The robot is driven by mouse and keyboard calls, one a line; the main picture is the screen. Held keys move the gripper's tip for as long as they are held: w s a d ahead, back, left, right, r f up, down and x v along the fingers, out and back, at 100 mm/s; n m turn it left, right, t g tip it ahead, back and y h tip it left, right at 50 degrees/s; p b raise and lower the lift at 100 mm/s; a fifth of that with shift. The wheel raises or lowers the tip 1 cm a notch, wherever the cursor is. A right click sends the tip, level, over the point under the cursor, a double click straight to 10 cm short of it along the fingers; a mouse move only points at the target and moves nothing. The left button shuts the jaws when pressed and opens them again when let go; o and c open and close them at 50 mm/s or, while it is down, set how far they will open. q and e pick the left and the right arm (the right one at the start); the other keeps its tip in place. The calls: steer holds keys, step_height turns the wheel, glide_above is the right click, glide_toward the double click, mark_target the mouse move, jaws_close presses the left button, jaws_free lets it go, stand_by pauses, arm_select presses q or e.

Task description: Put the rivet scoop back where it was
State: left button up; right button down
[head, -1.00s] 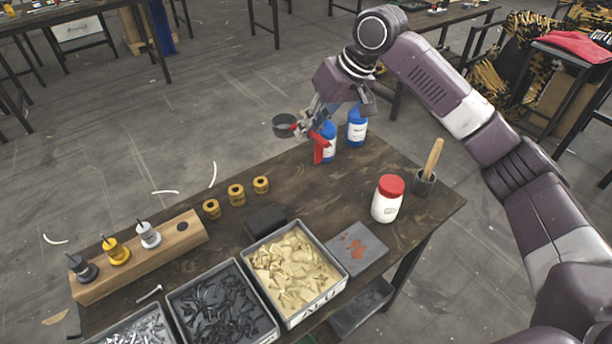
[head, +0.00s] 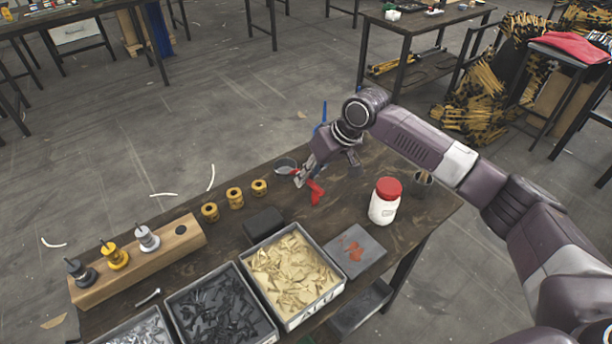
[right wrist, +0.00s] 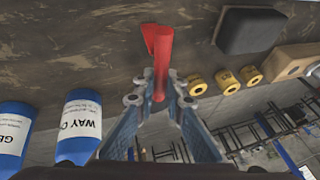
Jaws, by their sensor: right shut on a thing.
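The rivet scoop has a round grey cup (head: 286,166) and a red handle (head: 316,192). My right gripper (head: 301,178) is shut on the scoop near the far edge of the dark wooden table (head: 385,235). In the right wrist view, the red handle (right wrist: 160,50) stands between the fingertips (right wrist: 160,98) and sticks out beyond them; the cup is not clearly seen there. The scoop is low over the tabletop; I cannot tell whether it touches. My left gripper is not in view.
Two blue bottles (right wrist: 80,125) (right wrist: 15,135) stand close to the gripper. Yellow collars (head: 234,195), a black block (head: 265,222), a red-lidded jar (head: 385,200) and a wooden rack (head: 170,250) stand on the table. A bin of tan pieces (head: 325,300) is nearer.

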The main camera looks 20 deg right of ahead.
steer(key=c, duration=2)
jaws_free()
steer(key=v, duration=1.2)
steer(key=shift+a+r, duration=0.1)
steer(key=shift+s, duration=0.15)
